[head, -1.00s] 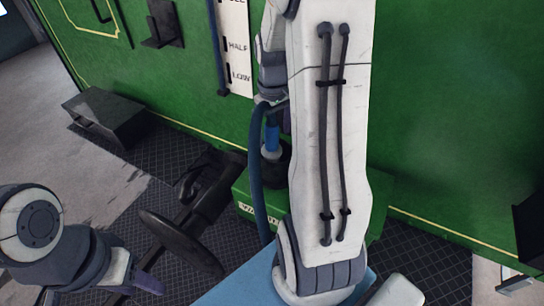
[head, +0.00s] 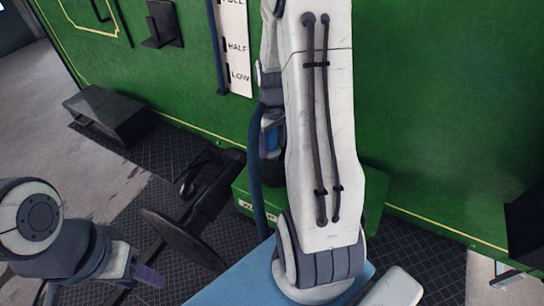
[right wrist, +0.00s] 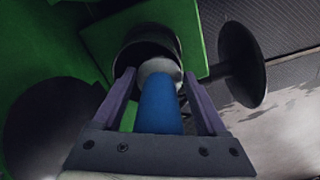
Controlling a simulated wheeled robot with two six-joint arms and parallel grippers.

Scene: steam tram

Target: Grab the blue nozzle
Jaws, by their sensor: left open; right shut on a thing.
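The blue nozzle (right wrist: 160,103) lies between the two purple fingers of my right gripper (right wrist: 158,95) in the right wrist view, and the gripper is shut on it. Its pale grey end points into a dark round holder (right wrist: 138,42). In the head view a bit of the blue nozzle (head: 272,138) shows by my right gripper (head: 271,145), partly hidden by my right arm. My left gripper (head: 148,277) is open and empty at the lower left, apart from the nozzle.
A green box (head: 240,194) stands below the holder. A dark blue hose (head: 254,172) hangs beside my right arm. A black handwheel (head: 182,238) is to the left. A gauge board (head: 234,50) is on the green wall (head: 430,95). A dark step (head: 105,115) is at left.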

